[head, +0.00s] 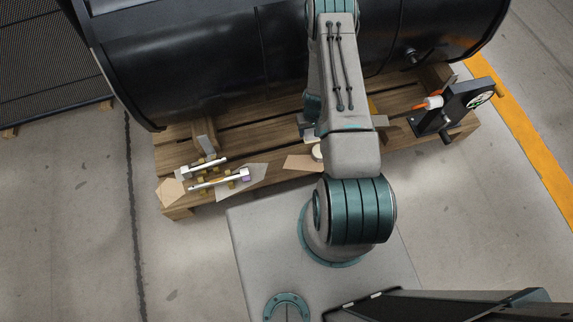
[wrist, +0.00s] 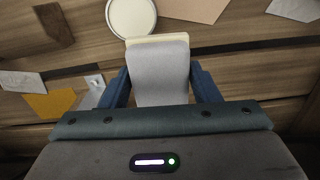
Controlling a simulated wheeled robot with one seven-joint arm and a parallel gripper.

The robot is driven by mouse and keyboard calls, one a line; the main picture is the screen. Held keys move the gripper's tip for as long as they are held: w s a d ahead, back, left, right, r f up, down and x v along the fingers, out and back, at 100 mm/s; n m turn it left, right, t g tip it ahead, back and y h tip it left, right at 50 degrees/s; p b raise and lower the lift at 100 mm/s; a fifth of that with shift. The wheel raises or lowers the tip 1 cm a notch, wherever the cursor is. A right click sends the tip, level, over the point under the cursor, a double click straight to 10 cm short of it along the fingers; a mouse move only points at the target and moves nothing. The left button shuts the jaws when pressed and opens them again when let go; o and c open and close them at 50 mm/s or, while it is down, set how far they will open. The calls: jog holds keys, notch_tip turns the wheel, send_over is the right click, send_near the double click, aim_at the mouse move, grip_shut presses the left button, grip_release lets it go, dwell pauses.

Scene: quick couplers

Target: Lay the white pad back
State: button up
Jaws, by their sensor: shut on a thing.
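The white pad (wrist: 160,72) is a pale grey-white block with a cream layer along its far edge. In the wrist view it sits between the two blue fingers of my gripper (wrist: 162,88), which is shut on it. The pad is over the wooden pallet planks; I cannot tell whether it touches them. In the head view my arm hides the pad and most of the gripper. A round cream disc with a pale rim (wrist: 131,17) lies just beyond the pad; it also shows in the head view (head: 317,152) beside my arm.
A wooden pallet (head: 275,143) carries a large black tank (head: 215,50). Two metal couplers (head: 218,180) lie at the pallet's left front. A dark fixture with a gauge (head: 452,110) stands at the right. Flat card pieces, including an orange one (wrist: 50,103), lie on the planks.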

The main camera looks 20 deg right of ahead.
jog(key=b, duration=0.2)
send_over(287, 163)
notch_tip(287, 163, down, 7)
jog(key=shift+r, duration=0.1)
jog(key=shift+f+b, duration=0.45)
jog(key=shift+f, duration=1.35)
jog(key=shift+f, duration=0.2)
jog(key=o, duration=1)
